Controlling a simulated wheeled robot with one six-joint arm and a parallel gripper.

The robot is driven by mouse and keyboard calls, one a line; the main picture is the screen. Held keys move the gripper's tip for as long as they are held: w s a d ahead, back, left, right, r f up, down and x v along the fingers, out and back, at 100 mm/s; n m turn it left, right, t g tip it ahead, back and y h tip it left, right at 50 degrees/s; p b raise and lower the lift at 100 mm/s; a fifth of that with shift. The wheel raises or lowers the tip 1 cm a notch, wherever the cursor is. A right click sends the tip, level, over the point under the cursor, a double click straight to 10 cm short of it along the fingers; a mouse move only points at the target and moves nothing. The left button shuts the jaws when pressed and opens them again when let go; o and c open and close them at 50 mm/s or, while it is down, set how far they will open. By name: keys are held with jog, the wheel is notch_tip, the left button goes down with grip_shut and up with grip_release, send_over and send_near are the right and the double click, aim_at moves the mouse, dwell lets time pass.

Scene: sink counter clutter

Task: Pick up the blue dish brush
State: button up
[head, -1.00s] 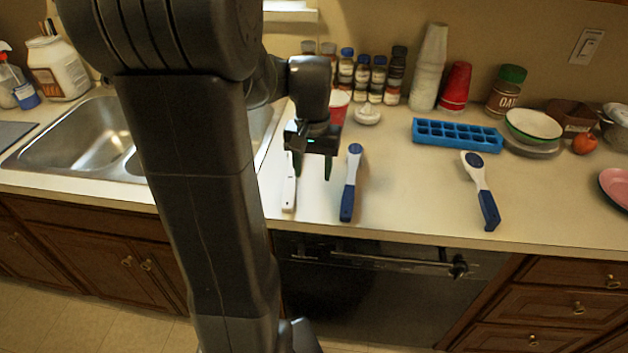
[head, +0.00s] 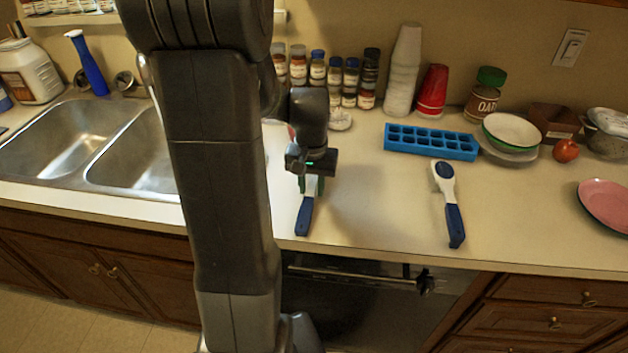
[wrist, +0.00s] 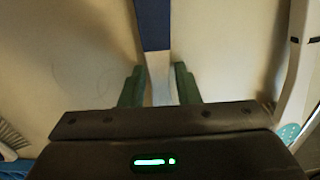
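The blue dish brush (head: 304,217) lies on the counter with its blue handle toward the front edge. Its upper part is hidden behind my gripper. My gripper (head: 312,185) is down at the brush's pale neck. The brush does not look clearly lifted.
Another blue-and-white brush (head: 448,200) lies to the right. A white utensil (wrist: 297,75) lies beside the held brush in the wrist view. A blue ice tray (head: 430,142), spice jars (head: 335,78) and cups (head: 403,72) stand behind. The sink (head: 62,142) is left.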

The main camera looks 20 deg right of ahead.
aim_at(312, 186)
jog(key=c, duration=0.5)
notch_tip(312, 186, up, 10)
dwell(0.3)
jog(key=shift+o, duration=0.8)
jog(key=shift+c, duration=0.2)
